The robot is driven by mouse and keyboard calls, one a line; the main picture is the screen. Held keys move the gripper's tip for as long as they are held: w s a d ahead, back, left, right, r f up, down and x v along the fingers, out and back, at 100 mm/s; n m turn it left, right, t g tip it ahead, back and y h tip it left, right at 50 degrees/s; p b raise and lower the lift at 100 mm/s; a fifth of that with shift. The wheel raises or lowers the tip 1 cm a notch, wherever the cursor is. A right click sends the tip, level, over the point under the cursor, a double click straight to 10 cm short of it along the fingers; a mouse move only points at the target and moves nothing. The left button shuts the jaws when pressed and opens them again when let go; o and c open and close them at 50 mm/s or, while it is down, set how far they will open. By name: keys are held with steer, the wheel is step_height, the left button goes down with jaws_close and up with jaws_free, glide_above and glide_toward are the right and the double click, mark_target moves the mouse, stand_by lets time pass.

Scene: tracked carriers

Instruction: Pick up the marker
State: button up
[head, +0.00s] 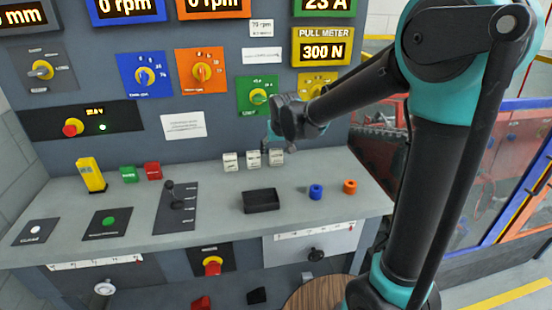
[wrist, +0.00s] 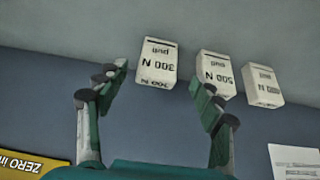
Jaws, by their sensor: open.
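Three small white blocks with printed labels look like the markers. They stand in a row at the back of the grey bench: left (head: 230,162), middle (head: 253,160) and right (head: 276,158). In the wrist view the labels appear upside down. One block reads "300 N pull" (wrist: 156,62), the one beside it reads "500 N pull" (wrist: 215,74), and the third (wrist: 263,86) is hard to read. My gripper (head: 277,148) is above and close to the right block. In the wrist view my open gripper (wrist: 166,80) has its fingertips toward the 300 N block, with nothing held.
The panel's pull meter (head: 323,50) reads 300 N. A black tray (head: 262,208), a blue ring (head: 315,191) and an orange ring (head: 350,187) sit nearer the front. A lever (head: 172,190), green block (head: 129,174), red block (head: 153,171) and yellow device (head: 91,175) stand left.

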mark_target(277, 153)
steer(key=shift+x, duration=2.55)
steer(key=shift+d, duration=0.15)
steer(key=shift+c, duration=0.3)
steer(key=c, duration=1.2)
